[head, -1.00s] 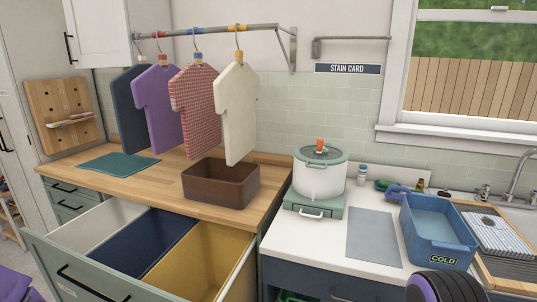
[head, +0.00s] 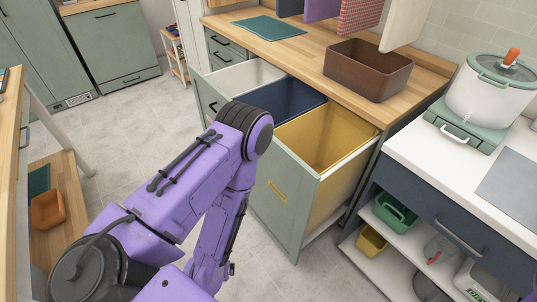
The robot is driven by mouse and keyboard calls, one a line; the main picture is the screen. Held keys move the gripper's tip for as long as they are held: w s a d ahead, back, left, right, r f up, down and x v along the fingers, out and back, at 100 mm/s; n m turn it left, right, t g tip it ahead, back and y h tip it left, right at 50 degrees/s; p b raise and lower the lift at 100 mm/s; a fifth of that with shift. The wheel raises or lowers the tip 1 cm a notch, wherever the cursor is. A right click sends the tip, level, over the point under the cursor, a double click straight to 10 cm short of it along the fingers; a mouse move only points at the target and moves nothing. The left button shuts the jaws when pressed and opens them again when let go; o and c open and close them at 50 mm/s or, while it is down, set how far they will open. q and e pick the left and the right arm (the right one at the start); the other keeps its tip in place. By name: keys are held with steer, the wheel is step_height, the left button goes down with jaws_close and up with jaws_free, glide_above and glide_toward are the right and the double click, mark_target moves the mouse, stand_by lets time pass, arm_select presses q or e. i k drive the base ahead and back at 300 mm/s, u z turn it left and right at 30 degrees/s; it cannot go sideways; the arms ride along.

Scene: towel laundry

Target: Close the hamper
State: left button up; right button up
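The hamper (head: 290,205) is a sage-green pull-out drawer, standing open from under the wooden counter. It holds three bins side by side: white (head: 245,75), navy (head: 285,105) and yellow (head: 325,135). The bins look empty as far as I can see inside. Its front panel has a dark handle at the left, partly hidden, and a small yellow label (head: 277,192). My purple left arm crosses in front of the panel with its elbow raised before it. The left gripper does not show clearly; the forearm runs down behind the upper arm. My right gripper is out of view.
A brown box (head: 368,70) and teal mat (head: 268,28) lie on the wooden counter (head: 312,48). A lidded white pot (head: 490,95) stands on the white counter at right, above open shelves (head: 365,245). Tiled floor (head: 130,140) is clear left of the hamper.

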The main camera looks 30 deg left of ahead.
mark_target(317, 156)
steer(key=u, duration=0.9)
steer(key=i, duration=0.45)
steer(key=z, duration=0.25)
